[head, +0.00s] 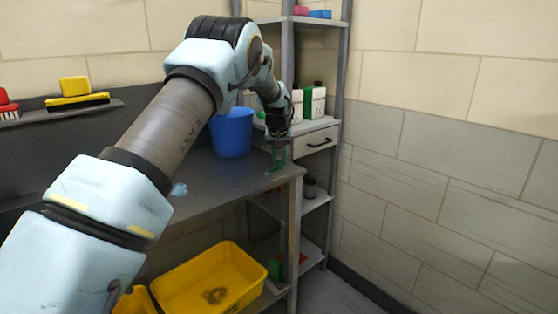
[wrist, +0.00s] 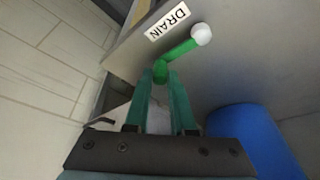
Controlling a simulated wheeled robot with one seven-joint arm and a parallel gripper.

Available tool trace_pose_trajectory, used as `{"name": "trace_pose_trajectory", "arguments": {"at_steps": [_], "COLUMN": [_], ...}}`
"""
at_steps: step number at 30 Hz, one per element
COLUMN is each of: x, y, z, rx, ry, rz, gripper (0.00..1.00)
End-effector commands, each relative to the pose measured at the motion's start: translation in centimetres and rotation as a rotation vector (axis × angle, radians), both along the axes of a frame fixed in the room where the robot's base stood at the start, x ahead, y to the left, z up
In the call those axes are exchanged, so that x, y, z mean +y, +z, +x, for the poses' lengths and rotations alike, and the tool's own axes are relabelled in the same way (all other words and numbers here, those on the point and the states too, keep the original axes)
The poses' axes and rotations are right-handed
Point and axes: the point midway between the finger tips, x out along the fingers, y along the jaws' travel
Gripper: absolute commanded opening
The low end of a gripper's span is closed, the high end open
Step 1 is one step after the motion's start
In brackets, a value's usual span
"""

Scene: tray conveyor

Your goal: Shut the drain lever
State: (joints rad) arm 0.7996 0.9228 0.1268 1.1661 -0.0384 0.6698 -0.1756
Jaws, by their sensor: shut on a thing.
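The drain lever (wrist: 181,50) is a green bar on the grey bench top in the wrist view. It has a white round end at the upper right and a green rounded end at the lower left. A white label (wrist: 166,25) reading DRAIN lies beside it. My gripper (wrist: 161,80) has its teal fingertips shut on the lever's green rounded end, which they partly hide. In the head view my gripper (head: 278,152) reaches down to the bench's right end; the lever is too small to make out clearly there.
A blue bucket (head: 231,132) stands on the bench (head: 218,178), close to my gripper. A grey shelf unit (head: 343,60) with a drawer (head: 316,142) stands behind. A yellow tub (head: 255,262) sits below the bench. A wall ledge (head: 60,113) holds brushes.

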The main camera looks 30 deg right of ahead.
Motion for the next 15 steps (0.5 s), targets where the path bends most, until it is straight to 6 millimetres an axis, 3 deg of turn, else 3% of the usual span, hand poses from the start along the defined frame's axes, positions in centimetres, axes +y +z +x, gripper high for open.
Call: {"name": "trace_pose_trajectory", "arguments": {"at_steps": [2,3,9,11,15], "x": [-0.06,-0.06,-0.06,-0.05,-0.04], "y": [-0.01,-0.02,-0.03,-0.03,-0.03], "z": [-0.09,-0.09,-0.08,-0.08,-0.07], "rx": [0.002,0.002,0.002,0.002,0.001], "ry": [-0.001,0.0,0.0,0.001,0.001], "rz": [0.001,0.0,0.001,0.001,0.0], "gripper": [0.0,0.25,0.47,0.53,0.53]}}
